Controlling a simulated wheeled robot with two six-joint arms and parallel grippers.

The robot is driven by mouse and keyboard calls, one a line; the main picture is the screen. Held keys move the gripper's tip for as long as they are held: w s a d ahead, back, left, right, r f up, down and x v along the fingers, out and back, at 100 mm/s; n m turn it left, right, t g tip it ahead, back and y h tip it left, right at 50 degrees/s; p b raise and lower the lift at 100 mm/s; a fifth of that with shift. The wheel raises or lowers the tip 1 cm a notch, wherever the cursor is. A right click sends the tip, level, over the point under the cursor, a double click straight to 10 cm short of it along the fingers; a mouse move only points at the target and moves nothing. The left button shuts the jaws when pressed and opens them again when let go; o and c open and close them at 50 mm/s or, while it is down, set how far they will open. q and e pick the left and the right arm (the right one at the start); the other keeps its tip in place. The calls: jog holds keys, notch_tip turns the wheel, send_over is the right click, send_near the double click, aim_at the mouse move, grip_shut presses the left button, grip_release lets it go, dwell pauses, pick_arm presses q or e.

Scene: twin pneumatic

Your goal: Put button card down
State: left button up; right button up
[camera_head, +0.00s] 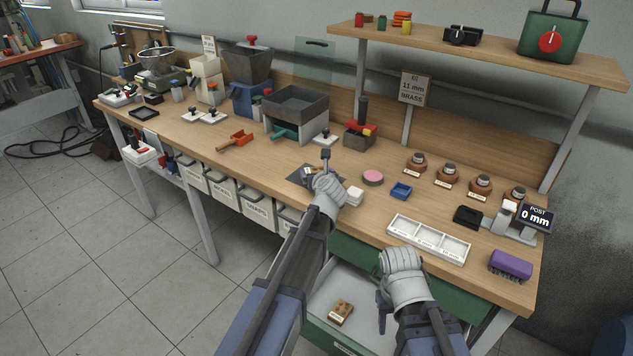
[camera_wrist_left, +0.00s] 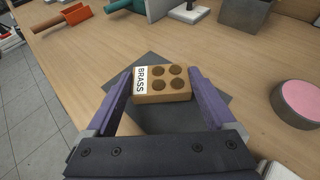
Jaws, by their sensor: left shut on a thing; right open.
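The button card (camera_wrist_left: 162,84) is a tan block with a white BRASS label and several round brown buttons. It sits between the two purple fingers of my left gripper (camera_wrist_left: 165,88), which is shut on it. Below the card is a dark grey square mat (camera_wrist_left: 153,120); whether the card touches it is hard to tell. In the head view the mat (camera_head: 298,176) lies near the table's front edge, with my left gripper (camera_head: 313,176) over it and the card mostly hidden. My right gripper (camera_head: 382,305) is open and empty, low before the table near the open drawer.
A similar tan block (camera_head: 341,312) lies in the open drawer (camera_head: 313,330). A pink-topped round pad (camera_head: 373,177), a white block (camera_head: 354,196), a blue tray (camera_head: 401,191) and a white compartment tray (camera_head: 428,238) stand right of the mat. Bare tabletop lies left of it.

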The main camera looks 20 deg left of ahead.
pick_arm(q)
jog(key=shift+f, duration=0.55)
jog(key=shift+r, duration=0.15)
pick_arm(e)
jog(key=shift+f, duration=0.4)
pick_arm(q)
jog(key=o, duration=1.1)
jog(key=shift+c, duration=0.2)
pick_arm(e)
jog(key=shift+f, duration=0.15)
pick_arm(q)
jog(key=shift+r, duration=0.15)
jog(key=p+v, duration=0.4)
jog(key=v, duration=0.8)
jog(key=shift+p, duration=0.3)
pick_arm(e)
notch_tip(320, 180, up, 5)
jog(key=shift+f, duration=0.1)
